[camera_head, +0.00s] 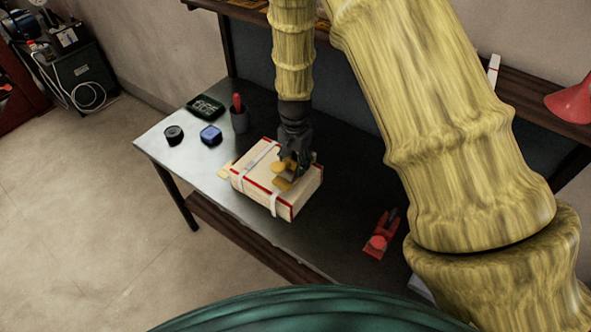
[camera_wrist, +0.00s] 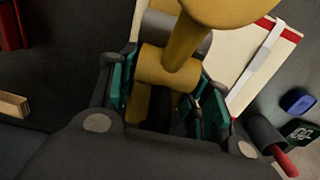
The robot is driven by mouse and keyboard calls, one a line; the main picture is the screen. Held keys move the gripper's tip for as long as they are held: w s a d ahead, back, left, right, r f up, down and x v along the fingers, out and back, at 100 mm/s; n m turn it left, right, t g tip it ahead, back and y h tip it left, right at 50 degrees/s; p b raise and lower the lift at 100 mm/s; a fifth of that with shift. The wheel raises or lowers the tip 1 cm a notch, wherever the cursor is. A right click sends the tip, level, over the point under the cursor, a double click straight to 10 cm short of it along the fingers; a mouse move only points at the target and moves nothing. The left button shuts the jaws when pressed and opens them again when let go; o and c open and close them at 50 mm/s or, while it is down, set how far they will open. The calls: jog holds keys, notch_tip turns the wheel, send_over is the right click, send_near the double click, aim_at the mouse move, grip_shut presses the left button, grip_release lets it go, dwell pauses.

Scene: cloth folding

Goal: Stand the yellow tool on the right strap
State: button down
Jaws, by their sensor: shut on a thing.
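The yellow tool (camera_wrist: 170,68) is between the fingers of my gripper (camera_wrist: 165,100), which is shut on it. In the head view the tool (camera_head: 280,169) shows low under my gripper (camera_head: 297,168), over the right part of the cream box. The right strap (camera_head: 274,204) shows as a pale band on the box's front face; its top stretch is mostly hidden by the gripper and tool. The left strap (camera_head: 258,158) crosses the box top in plain view. I cannot tell whether the tool touches the right strap.
The cream box (camera_head: 306,188) with red edges lies on the dark table (camera_head: 215,180). A cup with a red-handled thing (camera_head: 239,116), a blue box (camera_head: 211,134), a black round thing (camera_head: 173,134) and a green tray (camera_head: 205,107) stand behind left. A red tool (camera_head: 380,238) lies front right.

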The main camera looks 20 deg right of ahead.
aim_at(295, 169)
jog(key=shift+f, duration=0.15)
jog(key=shift+f+b, duration=1.35)
jog(key=shift+f, duration=0.15)
jog(key=c, duration=0.7)
grip_release()
jog(key=shift+f, duration=0.1)
jog(key=shift+r+b, duration=2.1)
jog(key=shift+r, duration=4)
